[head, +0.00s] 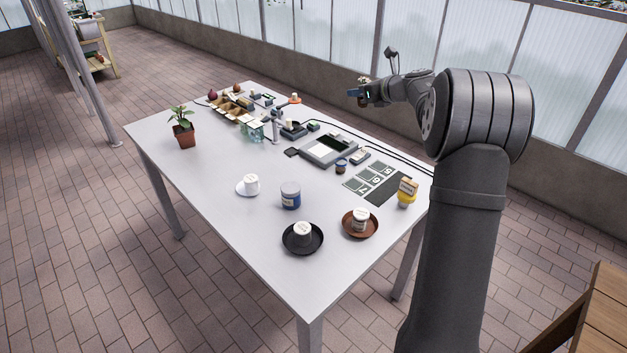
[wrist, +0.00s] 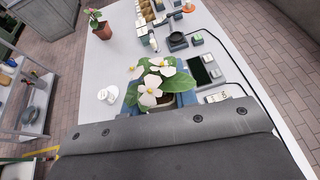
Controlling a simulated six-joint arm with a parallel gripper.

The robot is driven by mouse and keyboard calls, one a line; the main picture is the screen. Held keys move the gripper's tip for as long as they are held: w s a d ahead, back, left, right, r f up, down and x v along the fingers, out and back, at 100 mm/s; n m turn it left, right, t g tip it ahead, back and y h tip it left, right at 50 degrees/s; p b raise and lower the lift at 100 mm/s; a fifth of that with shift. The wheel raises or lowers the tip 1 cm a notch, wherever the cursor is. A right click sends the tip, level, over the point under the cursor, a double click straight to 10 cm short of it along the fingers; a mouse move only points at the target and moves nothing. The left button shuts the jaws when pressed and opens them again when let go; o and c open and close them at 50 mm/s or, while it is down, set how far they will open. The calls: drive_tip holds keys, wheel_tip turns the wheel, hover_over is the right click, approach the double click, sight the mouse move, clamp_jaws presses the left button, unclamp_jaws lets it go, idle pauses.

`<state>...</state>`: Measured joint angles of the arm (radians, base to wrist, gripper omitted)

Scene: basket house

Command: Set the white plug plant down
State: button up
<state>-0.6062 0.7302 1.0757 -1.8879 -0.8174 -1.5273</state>
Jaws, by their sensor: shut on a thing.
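The white plug plant, with white flowers and green leaves, shows large in the wrist view (wrist: 150,88). My gripper (wrist: 160,100) is shut on it, with a blue finger on each side below the leaves. In the head view my gripper (head: 362,95) is raised above the back right part of the table, and only a little of the plant (head: 364,80) shows over it. The plant's lower part is hidden by the leaves and my gripper.
The grey table (head: 215,205) holds a potted plant (head: 184,133), a framed tray (head: 328,150), a numbered card (head: 371,179), a blue-labelled jar (head: 291,195), a black saucer (head: 290,246) and a brown saucer (head: 373,228) with white cups. The front left of the table is clear.

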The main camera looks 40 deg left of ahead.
wheel_tip(320, 180, down, 19)
drive_tip(key=s+a+n+g, duration=0.1)
drive_tip(key=s+a+g, duration=0.1)
drive_tip(key=a, duration=0.1)
drive_tip(key=s+a+f, duration=0.1)
drive_tip(key=a+f, duration=0.1)
drive_tip(key=a, duration=0.1)
drive_tip(key=s+a+f, duration=0.2)
drive_tip(key=a+f, duration=0.1)
drive_tip(key=a, duration=0.1)
drive_tip(key=s+a+f, duration=0.1)
drive_tip(key=a+f, duration=0.2)
drive_tip(key=shift+s+a, duration=0.15)
drive_tip(key=shift+s, duration=0.25)
drive_tip(key=shift+f, duration=1.9)
drive_tip(key=shift+f, duration=0.1)
drive_tip(key=o, duration=1)
drive_tip(key=shift+f, duration=0.1)
drive_tip(key=shift+d+r, duration=0.2)
drive_tip(key=shift+r, duration=0.1)
drive_tip(key=v, duration=1.1)
drive_tip(key=shift+s+d, duration=0.15)
drive_tip(key=shift+d, duration=0.15)
